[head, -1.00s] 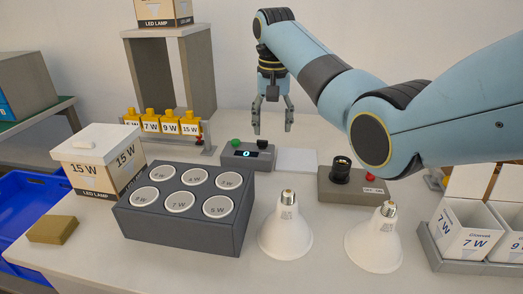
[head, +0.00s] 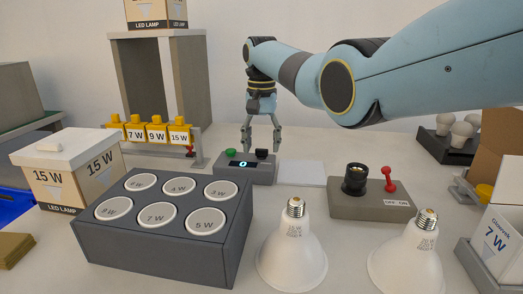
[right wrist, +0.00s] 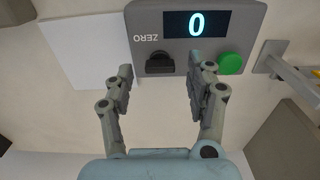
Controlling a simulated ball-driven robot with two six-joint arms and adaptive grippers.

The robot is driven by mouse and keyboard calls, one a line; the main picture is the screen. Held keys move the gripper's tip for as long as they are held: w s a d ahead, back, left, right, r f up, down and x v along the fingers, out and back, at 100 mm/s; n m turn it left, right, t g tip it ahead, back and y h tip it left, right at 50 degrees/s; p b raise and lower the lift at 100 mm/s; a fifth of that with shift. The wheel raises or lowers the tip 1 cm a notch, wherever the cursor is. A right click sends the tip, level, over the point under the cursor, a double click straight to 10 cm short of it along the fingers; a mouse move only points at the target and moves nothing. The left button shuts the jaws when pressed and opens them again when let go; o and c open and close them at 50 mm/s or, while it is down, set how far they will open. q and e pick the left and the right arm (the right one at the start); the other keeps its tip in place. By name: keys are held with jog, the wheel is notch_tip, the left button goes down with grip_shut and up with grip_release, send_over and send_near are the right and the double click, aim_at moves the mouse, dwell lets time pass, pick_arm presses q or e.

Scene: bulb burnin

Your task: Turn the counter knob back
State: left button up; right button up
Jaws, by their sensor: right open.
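The counter (head: 240,172) is a grey box with a display reading 0, a green button (head: 231,153) and a black knob (head: 262,154). My right gripper (head: 261,150) is open and above the counter in the head view. In the right wrist view the black knob (right wrist: 160,63), beside the word ZERO, lies between and just beyond the two fingertips (right wrist: 160,72). The gap between fingers and knob is hard to judge; nothing is held. The green button (right wrist: 229,63) is just outside one finger. My left gripper is not in view.
A white pad (head: 302,173) lies beside the counter. A switch box with a black socket (head: 355,179) and red lever (head: 388,180) stands to the right. Two large bulbs (head: 292,255) and a grey lamp tray (head: 150,245) are in front. A rack of yellow blocks (head: 156,134) is at left.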

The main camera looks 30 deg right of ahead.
jog(key=shift+f, duration=0.65)
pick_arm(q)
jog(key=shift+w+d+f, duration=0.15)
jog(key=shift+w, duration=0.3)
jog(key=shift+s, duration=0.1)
pick_arm(e)
jog(key=c, duration=1.1)
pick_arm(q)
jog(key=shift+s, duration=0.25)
pick_arm(e)
jog(key=shift+c, duration=0.2)
